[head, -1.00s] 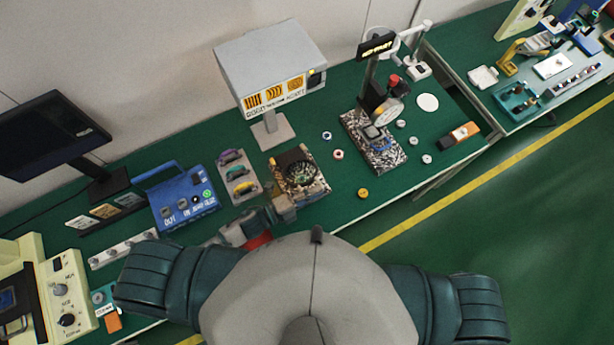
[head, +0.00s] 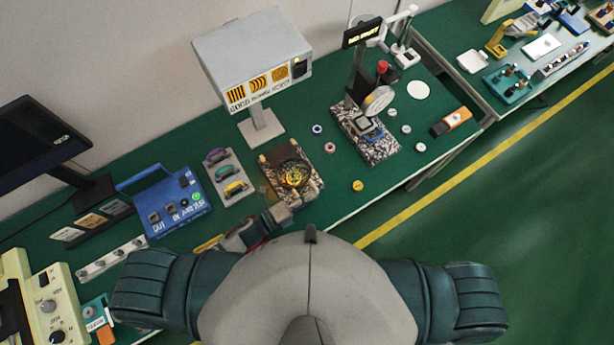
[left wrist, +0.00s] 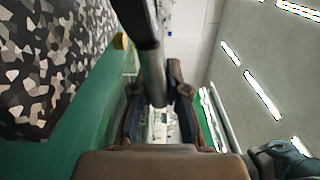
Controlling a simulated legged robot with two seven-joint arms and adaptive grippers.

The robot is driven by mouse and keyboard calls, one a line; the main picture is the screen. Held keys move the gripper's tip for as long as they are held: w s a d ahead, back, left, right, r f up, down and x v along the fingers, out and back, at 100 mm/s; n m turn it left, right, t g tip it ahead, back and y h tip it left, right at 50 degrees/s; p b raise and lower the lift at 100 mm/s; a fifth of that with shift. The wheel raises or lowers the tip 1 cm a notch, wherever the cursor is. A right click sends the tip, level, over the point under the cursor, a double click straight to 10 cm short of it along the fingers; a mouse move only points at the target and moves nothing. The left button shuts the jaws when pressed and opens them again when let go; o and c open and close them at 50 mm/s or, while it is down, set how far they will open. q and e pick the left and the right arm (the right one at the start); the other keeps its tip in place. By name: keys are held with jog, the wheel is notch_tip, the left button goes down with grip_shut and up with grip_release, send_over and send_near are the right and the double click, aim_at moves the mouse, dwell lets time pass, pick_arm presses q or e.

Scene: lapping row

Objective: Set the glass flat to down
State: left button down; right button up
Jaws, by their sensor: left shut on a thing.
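A round, dark-rimmed disc, which looks like the glass flat (head: 293,174), sits on a brown and speckled block at the middle of the bench in the head view. Its face looks yellow-orange, and I cannot tell whether it lies fully flat. My left gripper (head: 282,213) is at the front edge of this block, below the disc in the picture. In the left wrist view my left gripper (left wrist: 160,108) is shut on a dark round bar (left wrist: 148,62) with a paler end between its fingers. What the bar joins to is out of sight. My right gripper is not in view.
A grey lamp box (head: 254,60) on a post stands behind the block. A dial gauge stand (head: 367,132) is to the right. Green bench between them has small discs.

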pick_arm(q)
jog(key=c, duration=1.4)
grip_release()
jog(key=shift+d+r, duration=0.15)
jog(key=shift+r, duration=0.05)
jog(key=shift+o, duration=1.1)
jog(key=shift+w+d, duration=0.1)
jog(key=shift+d+f, duration=0.15)
jog(key=v, duration=1.2)
jog(key=shift+w, duration=0.1)
jog(key=shift+f, duration=0.1)
